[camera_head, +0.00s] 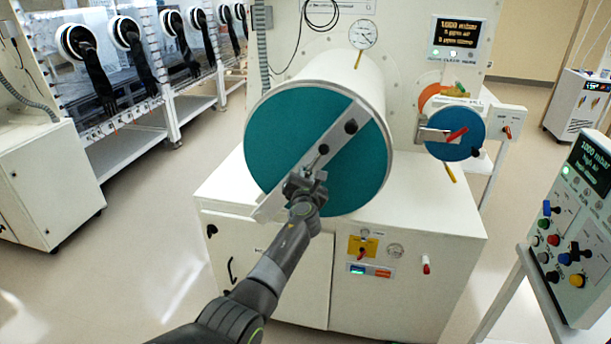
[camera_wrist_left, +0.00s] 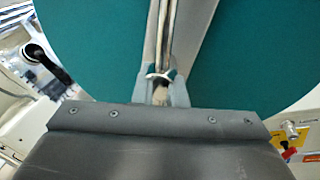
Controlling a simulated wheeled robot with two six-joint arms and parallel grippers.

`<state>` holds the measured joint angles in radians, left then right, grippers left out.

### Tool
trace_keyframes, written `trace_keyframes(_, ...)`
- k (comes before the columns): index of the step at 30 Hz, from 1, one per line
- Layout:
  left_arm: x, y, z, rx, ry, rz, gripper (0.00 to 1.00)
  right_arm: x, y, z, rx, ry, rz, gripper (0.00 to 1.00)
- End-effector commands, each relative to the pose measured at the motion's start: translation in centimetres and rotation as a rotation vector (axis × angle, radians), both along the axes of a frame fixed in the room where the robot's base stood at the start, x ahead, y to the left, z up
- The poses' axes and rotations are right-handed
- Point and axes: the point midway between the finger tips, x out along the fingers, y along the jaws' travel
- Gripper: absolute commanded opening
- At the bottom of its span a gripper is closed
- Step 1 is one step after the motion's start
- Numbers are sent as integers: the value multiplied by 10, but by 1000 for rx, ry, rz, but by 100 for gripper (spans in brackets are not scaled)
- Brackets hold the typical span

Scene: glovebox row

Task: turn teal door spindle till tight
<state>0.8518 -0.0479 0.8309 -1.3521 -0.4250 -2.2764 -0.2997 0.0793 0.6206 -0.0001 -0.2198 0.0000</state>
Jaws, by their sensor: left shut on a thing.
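The large teal round door (camera_head: 270,135) closes the front of the white cylindrical chamber. A pale metal bar (camera_head: 335,132) crosses it diagonally, with the spindle (camera_head: 323,149) near its middle and a black knob higher up. In the left wrist view the two fingers (camera_wrist_left: 161,90) close around a small pale piece in front of the bar, with the teal door (camera_wrist_left: 245,60) behind. My right gripper is not in view.
A small blue round door (camera_head: 445,142) with a red handle is to the right. A control panel (camera_head: 583,210) on a stand is at the far right. A white cabinet (camera_head: 375,290) with a yellow switch plate is below the chamber. Gloveboxes (camera_head: 140,60) line the left.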

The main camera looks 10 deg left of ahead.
Motion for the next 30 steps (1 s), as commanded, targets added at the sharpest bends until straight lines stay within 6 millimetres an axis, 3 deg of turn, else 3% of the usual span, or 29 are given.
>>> trace_keyframes(11,0,0,-2,13,3,-1,0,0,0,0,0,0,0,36)
trace_keyframes(12,0,0,-2,13,3,-1,13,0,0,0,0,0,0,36)
trace_keyframes(16,0,0,-2,11,3,-1,30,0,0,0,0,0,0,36)
trace_keyframes(30,1,9,0,10,2,2,30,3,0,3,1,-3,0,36)
